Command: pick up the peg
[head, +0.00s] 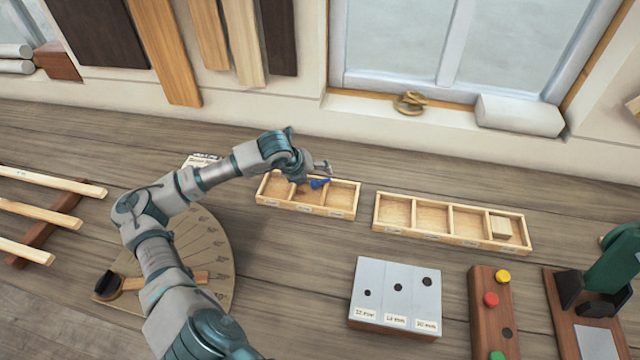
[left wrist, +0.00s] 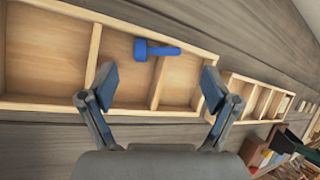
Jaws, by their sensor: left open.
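The blue peg (head: 319,183) is in the three-compartment wooden tray (head: 306,208) at the back of the bench. In the left wrist view the peg (left wrist: 160,51) has a wider head at its left end. Its shaft appears to cross the top of a divider (left wrist: 159,82), near the tray's far wall. My left gripper (head: 322,168) is over the tray, close to the peg. In the left wrist view its two fingers (left wrist: 157,83) are spread apart with nothing between them, and the peg lies beyond them. My right gripper is not in view.
A longer tray (head: 452,236) with a wooden block (head: 501,227) stands to the right. In front are a holed block (head: 396,295) and a wooden bar with coloured buttons (head: 492,310). Wooden slats lie at far left. The bench between the trays and holed block is clear.

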